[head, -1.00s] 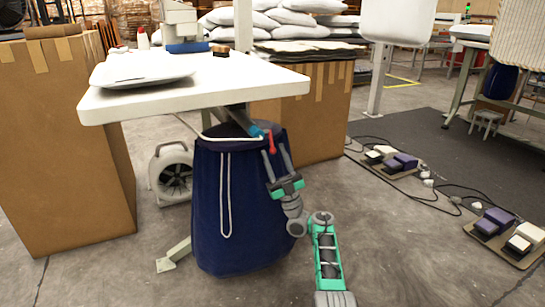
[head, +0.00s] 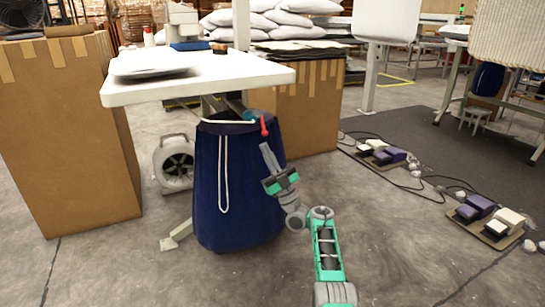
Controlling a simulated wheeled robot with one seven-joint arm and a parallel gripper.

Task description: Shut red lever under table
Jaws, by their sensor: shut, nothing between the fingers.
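The red lever (head: 264,125) hangs nearly upright beside a blue fitting (head: 249,115), under the right end of the white table (head: 200,80). A dark blue drawstring bag (head: 235,190) stands below it with its mouth under the table. My gripper (head: 265,146) is just below the lever, at the bag's right side, fingers pointing up and together. Nothing shows between them. A small gap seems to lie between fingertips and lever; I cannot tell whether they touch.
A cardboard box (head: 70,140) stands left, another (head: 310,110) behind the bag. A grey blower (head: 174,163) sits on the floor. Foot pedals (head: 488,217) and cables lie at right. The floor in front is clear.

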